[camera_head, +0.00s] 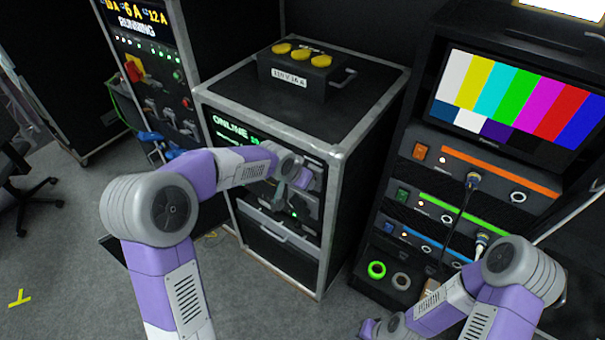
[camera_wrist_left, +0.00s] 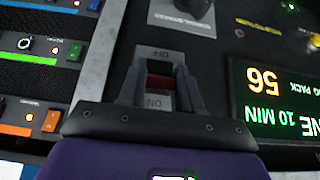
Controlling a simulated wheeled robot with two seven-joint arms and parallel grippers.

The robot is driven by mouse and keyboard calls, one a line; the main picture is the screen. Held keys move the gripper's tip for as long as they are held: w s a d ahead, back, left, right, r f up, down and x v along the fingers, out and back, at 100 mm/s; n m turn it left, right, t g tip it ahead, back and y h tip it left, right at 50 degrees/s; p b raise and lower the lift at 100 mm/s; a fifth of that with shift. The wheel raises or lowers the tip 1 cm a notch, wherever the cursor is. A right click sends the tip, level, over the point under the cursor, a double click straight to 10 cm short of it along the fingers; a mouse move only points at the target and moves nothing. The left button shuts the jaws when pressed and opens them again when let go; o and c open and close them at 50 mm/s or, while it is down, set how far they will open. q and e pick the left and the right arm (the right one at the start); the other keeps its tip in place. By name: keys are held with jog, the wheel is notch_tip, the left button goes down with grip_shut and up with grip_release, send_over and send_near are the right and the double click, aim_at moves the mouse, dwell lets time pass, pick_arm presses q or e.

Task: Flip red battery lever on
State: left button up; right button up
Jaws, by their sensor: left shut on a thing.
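The red battery lever (camera_wrist_left: 159,82) sits in the front panel of the black case. In the wrist view, an upside-down OFF mark shows above it and an ON mark below it. My left gripper (camera_wrist_left: 161,70) is shut on the lever, with one dark finger on each side. In the head view my left gripper (camera_head: 291,180) is at the front of the silver-edged cabinet (camera_head: 333,180), and my wrist hides the lever. My right gripper (camera_head: 370,328) is low at the bottom edge, far from the lever, and its fingers are not clear.
A lit green display (camera_wrist_left: 268,95) is beside the lever. A black box with yellow caps (camera_head: 303,72) stands on the cabinet. A rack with a colour-bar screen (camera_head: 512,100) and cables is to the right. A tall panel (camera_head: 150,70) reading RUNNING is to the left.

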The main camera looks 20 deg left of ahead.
pick_arm(q)
jog(key=shift+w+d+r+p, duration=0.1)
jog(key=shift+w+r+p, duration=0.15)
jog(key=shift+r+p, duration=0.15)
jog(key=o, duration=0.8)
jog(key=shift+o, duration=1.3)
jog(key=shift+f, duration=0.15)
jog(key=shift+g, duration=0.3)
jog(key=v, duration=0.7)
jog(key=shift+s+r, duration=0.15)
jog(key=shift+r, duration=0.1)
